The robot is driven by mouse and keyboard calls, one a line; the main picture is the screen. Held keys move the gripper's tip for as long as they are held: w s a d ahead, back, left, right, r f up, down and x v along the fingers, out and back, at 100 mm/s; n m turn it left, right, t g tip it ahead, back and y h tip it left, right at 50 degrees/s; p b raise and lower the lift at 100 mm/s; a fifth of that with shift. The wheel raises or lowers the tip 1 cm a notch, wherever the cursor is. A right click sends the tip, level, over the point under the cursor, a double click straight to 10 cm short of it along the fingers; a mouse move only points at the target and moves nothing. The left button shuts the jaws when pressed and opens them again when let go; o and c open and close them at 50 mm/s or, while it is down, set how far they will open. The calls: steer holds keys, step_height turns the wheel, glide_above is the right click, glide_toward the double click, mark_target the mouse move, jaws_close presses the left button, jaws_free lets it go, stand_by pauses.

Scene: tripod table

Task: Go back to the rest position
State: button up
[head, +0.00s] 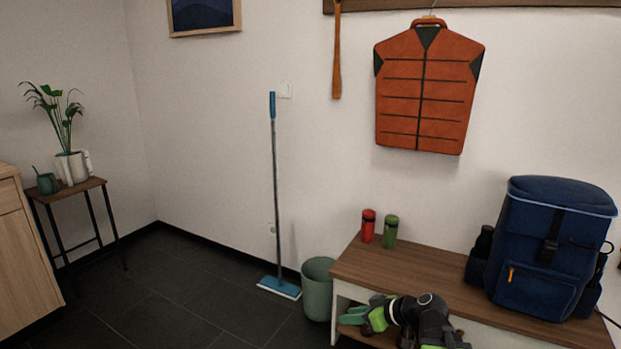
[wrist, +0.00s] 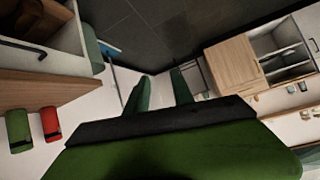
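My gripper (head: 350,316) shows low in the head view, in front of the left end of the wooden bench (head: 440,283). Its green fingers point left. In the wrist view, the two fingers of my gripper (wrist: 158,78) stand apart with nothing between them, so it is open and empty. Part of my folded arm hides the bench's front edge.
A green bin (head: 317,290) stands left of the bench, beside a blue mop (head: 276,200). A red bottle (head: 368,226), a green bottle (head: 390,231) and a blue backpack (head: 547,250) are on the bench. Dark floor (head: 170,285) is clear to the left.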

steer(key=s+a+f+m+g+h+p, duration=0.2)
steer(key=s+a+f+g+h, duration=0.3)
steer(key=s+f, duration=0.15)
steer(key=s+d+f+m+g+h, duration=0.2)
steer(key=s+d+m+h, duration=0.25)
steer(key=d+m, duration=0.35)
step_height(320, 180, up, 38)
steer(key=d+n+p, duration=0.1)
steer(key=p, duration=3.6)
steer(key=shift+s, duration=0.15)
steer(key=shift+y, duration=0.25)
